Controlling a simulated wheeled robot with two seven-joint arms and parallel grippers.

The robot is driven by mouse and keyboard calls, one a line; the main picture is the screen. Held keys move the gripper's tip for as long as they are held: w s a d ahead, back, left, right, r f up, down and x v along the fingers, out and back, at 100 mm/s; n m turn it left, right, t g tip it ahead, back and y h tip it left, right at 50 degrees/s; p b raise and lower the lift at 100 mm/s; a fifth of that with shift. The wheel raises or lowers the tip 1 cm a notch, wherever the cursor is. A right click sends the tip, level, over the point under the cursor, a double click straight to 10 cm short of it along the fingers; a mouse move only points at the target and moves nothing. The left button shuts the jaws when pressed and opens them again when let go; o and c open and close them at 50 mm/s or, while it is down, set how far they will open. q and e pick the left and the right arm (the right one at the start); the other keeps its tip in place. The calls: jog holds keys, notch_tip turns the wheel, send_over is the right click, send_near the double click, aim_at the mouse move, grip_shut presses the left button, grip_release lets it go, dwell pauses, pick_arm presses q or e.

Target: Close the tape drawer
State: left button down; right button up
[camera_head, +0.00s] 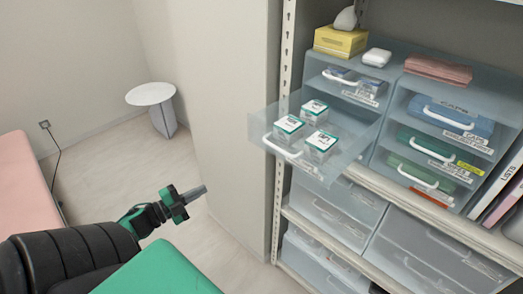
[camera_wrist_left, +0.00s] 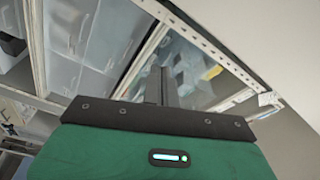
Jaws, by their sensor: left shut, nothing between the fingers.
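The tape drawer (camera_head: 316,135) is clear, pulled out of the left drawer unit on the shelf. It holds several small white and green boxes, and its white handle (camera_head: 283,149) is at the front. A label on the drawer front is too small to read. My left gripper (camera_head: 204,189) is shut and empty, below and to the left of the drawer, apart from it. Its shut fingers (camera_wrist_left: 155,85) show in the left wrist view, with shelving behind. My right gripper is not in view.
Shut drawers with caps (camera_head: 452,116) stand right of the open drawer. Large clear bins (camera_head: 335,212) fill the lower shelf. A metal shelf upright (camera_head: 281,110) stands left of the unit. A round white side table (camera_head: 150,94) is at the back; open floor lies between.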

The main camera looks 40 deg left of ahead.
pick_arm(q)
jog(key=s+d+r+m+g+h, duration=0.25)
jog(key=d+r+m+h, duration=0.35)
jog(key=r, duration=0.4)
jog(key=s+d+r+m+g+h, duration=0.1)
jog(key=d+r+m+g+h, duration=0.25)
jog(key=d+r+m, duration=0.5)
jog(key=w+d+r+p, duration=0.1)
jog(key=w+d+p, duration=0.1)
jog(key=w, duration=0.3)
jog(key=w+d+r+n+p, duration=0.1)
jog(key=w+d+r+p, duration=0.1)
jog(key=w+d+p, duration=0.1)
jog(key=shift+w+d+r+h+p, duration=0.3)
jog(key=shift+w+p, duration=0.45)
jog(key=shift+w, duration=0.45)
